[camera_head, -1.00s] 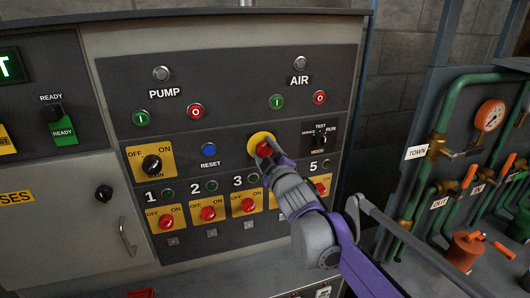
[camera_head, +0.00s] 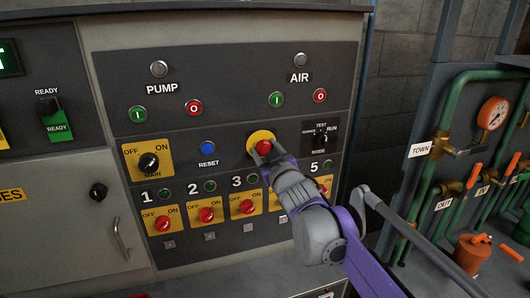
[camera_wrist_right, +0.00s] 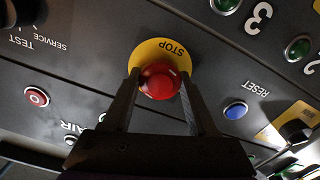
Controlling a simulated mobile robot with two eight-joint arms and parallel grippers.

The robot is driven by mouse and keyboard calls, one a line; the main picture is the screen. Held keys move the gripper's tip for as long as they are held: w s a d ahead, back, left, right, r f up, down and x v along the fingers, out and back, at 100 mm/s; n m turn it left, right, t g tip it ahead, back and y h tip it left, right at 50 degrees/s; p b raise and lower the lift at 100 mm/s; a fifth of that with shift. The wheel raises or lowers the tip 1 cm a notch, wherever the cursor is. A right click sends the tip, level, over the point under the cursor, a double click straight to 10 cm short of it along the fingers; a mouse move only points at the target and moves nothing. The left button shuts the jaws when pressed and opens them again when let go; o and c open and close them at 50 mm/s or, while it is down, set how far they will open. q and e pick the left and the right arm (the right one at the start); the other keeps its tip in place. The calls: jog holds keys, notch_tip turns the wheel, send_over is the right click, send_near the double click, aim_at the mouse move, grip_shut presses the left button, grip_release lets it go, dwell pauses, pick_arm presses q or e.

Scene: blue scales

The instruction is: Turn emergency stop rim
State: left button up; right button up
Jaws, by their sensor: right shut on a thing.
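The emergency stop is a red mushroom button (camera_head: 263,147) on a yellow disc (camera_head: 258,136) in the middle of the grey control panel. In the right wrist view the red button (camera_wrist_right: 159,81) sits between my two fingers, and the yellow disc (camera_wrist_right: 150,54) marked STOP shows behind it. My right gripper (camera_head: 268,155) comes in from the lower right. It is shut on the button's rim, with one finger on each side (camera_wrist_right: 160,88). Its fingers partly hide the lower part of the button in the head view. My left gripper is not in view.
A blue RESET button (camera_head: 208,148) lies left of the stop, and a TEST/RUN selector (camera_head: 320,138) lies right. Several red rotary switches (camera_head: 206,215) line the row below. Green pipes (camera_head: 448,120) with valves stand at the right.

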dwell(0.4)
jog(key=o, duration=1.4)
jog(key=shift+s, duration=0.15)
jog(key=b+v, duration=0.1)
jog(key=v, duration=0.9)
jog(key=shift+s+d+r, duration=0.1)
jog(key=shift+s, duration=0.2)
